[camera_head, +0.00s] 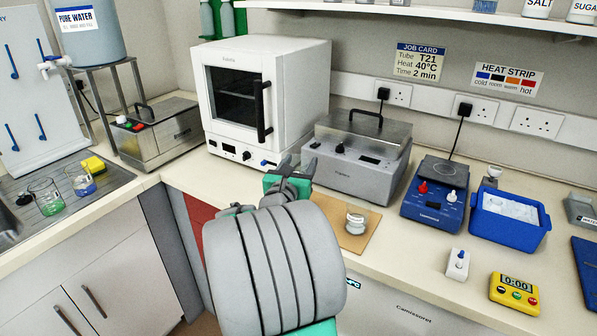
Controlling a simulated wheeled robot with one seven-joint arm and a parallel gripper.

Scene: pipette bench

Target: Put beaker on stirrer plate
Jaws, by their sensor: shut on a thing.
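The stirrer plate is a blue unit (435,198) with a red knob, a pale knob and a dark square top (444,171), standing on the bench right of centre. Its top is bare. My gripper (296,168) is in front of the white oven, left of the stirrer. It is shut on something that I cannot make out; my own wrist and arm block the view. Two glass beakers stand on the drainer at left, one with green liquid (49,206) and one with blue (84,188). A small clear glass item (355,222) sits on a tan board.
A grey lidded bath (360,165) stands between my gripper and the stirrer. A blue tub of ice (509,222) is close to the stirrer's right. A timer (514,294) and a small white block (457,265) lie in front. The white oven (240,110) is behind my gripper.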

